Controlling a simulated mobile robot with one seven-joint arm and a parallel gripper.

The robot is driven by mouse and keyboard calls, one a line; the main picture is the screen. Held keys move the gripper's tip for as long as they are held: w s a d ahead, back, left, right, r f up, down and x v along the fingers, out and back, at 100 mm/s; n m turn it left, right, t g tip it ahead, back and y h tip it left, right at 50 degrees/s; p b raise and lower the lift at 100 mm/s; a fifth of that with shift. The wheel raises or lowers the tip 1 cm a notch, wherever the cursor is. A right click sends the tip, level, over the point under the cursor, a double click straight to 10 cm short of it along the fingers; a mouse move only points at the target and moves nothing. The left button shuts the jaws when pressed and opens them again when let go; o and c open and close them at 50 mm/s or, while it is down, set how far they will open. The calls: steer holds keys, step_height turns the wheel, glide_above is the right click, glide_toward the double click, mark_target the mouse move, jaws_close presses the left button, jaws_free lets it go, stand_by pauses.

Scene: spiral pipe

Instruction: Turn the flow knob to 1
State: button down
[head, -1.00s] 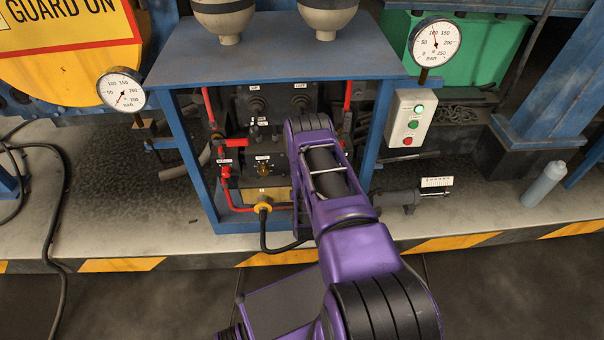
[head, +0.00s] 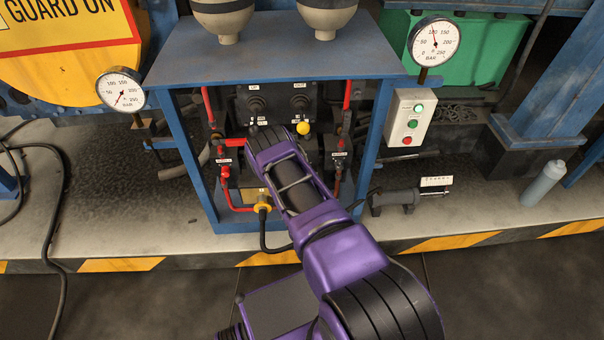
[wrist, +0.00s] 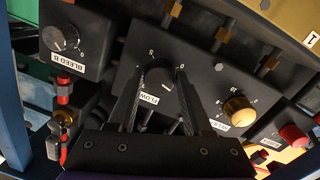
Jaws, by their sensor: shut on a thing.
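The black flow knob (wrist: 158,76) sits on a dark panel in the wrist view, above a tilted label reading FLOW (wrist: 149,98). A 5 and a 0 show on its scale; the exact pointer reading is too small to tell. My gripper (wrist: 160,84) has one finger on each side of the knob and is shut on it. In the head view my purple arm covers the gripper and the flow knob.
A brass knob (wrist: 238,110) is just right of my fingers. The BLEED B knob (wrist: 60,38) is at left and a red knob (wrist: 294,134) at right. The blue frame (head: 180,160) encloses the panels; a yellow knob (head: 303,128) shows inside.

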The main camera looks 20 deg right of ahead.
steer(key=shift+w+r+n, duration=0.15)
steer(key=shift+r+n, duration=0.05)
steer(key=shift+n, duration=0.4)
steer(key=shift+c, duration=1.6)
jaws_free()
steer(key=shift+f, duration=0.1)
steer(key=shift+s+f, duration=0.1)
steer(key=shift+s, duration=0.15)
